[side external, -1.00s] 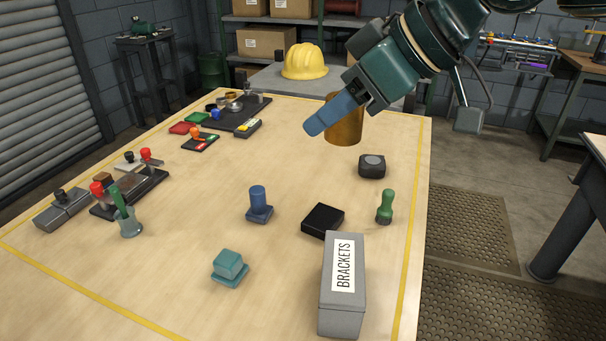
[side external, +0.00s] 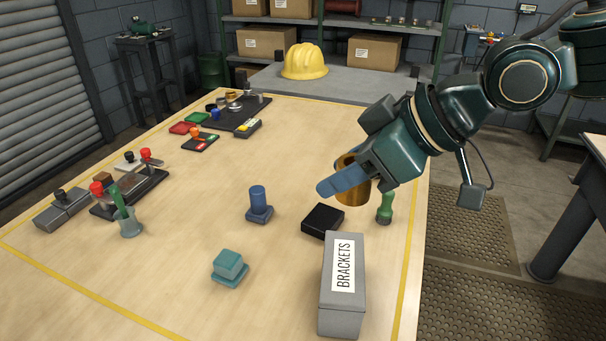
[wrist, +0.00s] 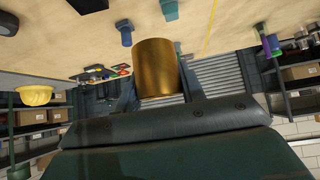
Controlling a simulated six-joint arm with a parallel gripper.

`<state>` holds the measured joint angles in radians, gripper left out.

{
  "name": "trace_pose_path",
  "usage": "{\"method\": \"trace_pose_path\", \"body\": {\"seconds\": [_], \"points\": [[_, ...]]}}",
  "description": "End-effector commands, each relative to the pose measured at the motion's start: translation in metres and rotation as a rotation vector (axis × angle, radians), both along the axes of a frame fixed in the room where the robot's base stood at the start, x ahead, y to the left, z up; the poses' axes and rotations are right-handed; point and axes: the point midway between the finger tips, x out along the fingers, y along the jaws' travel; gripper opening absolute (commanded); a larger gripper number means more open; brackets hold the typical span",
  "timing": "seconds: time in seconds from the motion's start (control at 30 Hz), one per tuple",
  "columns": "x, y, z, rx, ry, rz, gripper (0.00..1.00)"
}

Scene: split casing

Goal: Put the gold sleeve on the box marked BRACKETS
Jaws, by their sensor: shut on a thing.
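The gold sleeve (side external: 353,187) is held by my gripper (side external: 350,183) above the table, behind the box in the side view. One blue finger covers part of the sleeve there. In the wrist view the sleeve (wrist: 155,68) sits between the fingers of my gripper (wrist: 158,75). The box marked BRACKETS (side external: 342,305) is a grey block near the table's front right, its white label facing up. The sleeve is apart from the box.
A black block (side external: 322,220) lies just behind the box, and a green peg-like part (side external: 385,208) stands to its right rear. A blue part (side external: 258,205) and a teal part (side external: 229,268) stand to the left. The table between the teal part and the box is clear.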

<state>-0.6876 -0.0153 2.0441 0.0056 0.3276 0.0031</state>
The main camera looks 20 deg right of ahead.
Motion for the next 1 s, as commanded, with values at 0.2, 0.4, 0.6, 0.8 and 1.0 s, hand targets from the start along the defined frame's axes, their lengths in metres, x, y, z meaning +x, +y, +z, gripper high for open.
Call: {"method": "trace_pose_path", "body": {"seconds": [0.2, 0.4, 0.6, 0.8, 1.0], "points": [[0.0, 0.0, -0.043, -0.003, 0.004, 0.0, 0.12], [0.0, 0.0, -0.075, -0.001, 0.002, 0.0, 0.12], [0.0, 0.0, -0.087, 0.001, -0.002, 0.0, 0.12], [0.0, 0.0, -0.089, 0.001, -0.001, 0.0, 0.12], [0.0, 0.0, -0.107, -0.001, 0.002, 0.0, 0.12]]}}
